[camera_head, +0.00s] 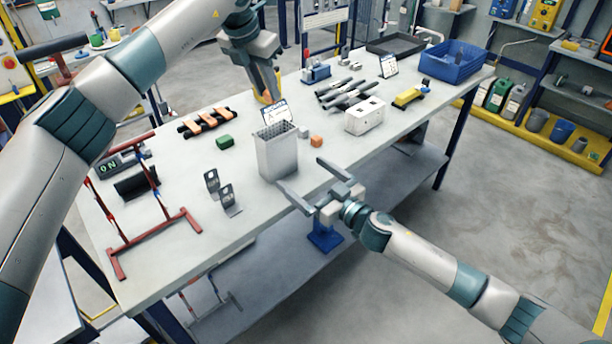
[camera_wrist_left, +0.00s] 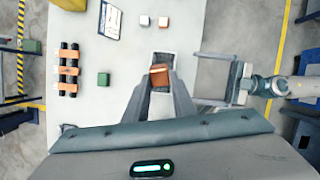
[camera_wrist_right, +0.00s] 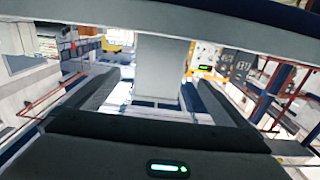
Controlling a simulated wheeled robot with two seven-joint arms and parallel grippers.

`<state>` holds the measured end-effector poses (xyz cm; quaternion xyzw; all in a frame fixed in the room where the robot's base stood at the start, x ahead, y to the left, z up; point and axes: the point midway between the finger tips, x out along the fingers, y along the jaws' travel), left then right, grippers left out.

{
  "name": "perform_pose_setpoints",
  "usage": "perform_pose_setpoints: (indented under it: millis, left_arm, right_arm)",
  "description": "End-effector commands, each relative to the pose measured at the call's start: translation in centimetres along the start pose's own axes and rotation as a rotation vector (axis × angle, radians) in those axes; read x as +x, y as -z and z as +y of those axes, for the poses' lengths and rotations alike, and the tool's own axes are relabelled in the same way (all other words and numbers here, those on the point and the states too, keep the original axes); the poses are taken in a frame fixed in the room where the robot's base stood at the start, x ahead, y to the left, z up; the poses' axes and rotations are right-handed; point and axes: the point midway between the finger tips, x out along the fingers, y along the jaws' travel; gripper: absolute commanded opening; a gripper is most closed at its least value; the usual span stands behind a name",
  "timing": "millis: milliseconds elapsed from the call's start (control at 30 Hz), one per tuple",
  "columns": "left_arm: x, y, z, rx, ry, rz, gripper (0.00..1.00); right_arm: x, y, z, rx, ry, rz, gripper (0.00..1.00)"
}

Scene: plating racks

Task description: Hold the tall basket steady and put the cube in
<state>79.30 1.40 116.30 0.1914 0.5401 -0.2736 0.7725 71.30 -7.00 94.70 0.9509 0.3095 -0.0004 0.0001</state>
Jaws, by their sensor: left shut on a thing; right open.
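The tall basket (camera_head: 277,158) is a grey open-topped box standing upright near the table's front edge. My left gripper (camera_head: 272,96) is above and behind it in the head view, pointing down. In the left wrist view it is shut on an orange-brown cube (camera_wrist_left: 159,75), in front of the basket's opening (camera_wrist_left: 163,58). The cube's height above the rim is unclear. My right gripper (camera_head: 301,174) is open at the basket's front right, low beside it. In the right wrist view the basket's grey wall (camera_wrist_right: 163,66) shows between its fingers, with no clear contact.
A green cube (camera_head: 225,142) lies left of the basket, an orange cube (camera_head: 316,141) to its right. A card stand (camera_head: 274,112) is behind it. Metal brackets (camera_head: 230,198) and a red frame (camera_head: 152,229) stand left. A white box (camera_head: 365,116) and blue bin (camera_head: 455,62) are farther right.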

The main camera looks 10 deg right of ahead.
Motion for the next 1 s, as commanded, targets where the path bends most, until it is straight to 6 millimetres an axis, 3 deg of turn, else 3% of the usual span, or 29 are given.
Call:
perform_pose_setpoints:
  millis: [367, 1000]
  left_arm:
    - [-0.1, 0.0, 0.0, 0.000, 0.000, -0.001, 0.00]
    - [-0.1, 0.0, 0.0, 0.000, 0.000, -0.001, 0.00]
  right_arm:
    - [1.6, 0.1, 0.1, 0.000, -0.001, 0.002, 1.00]
    - [10.6, 0.1, 0.0, 0.001, -0.002, 0.002, 1.00]
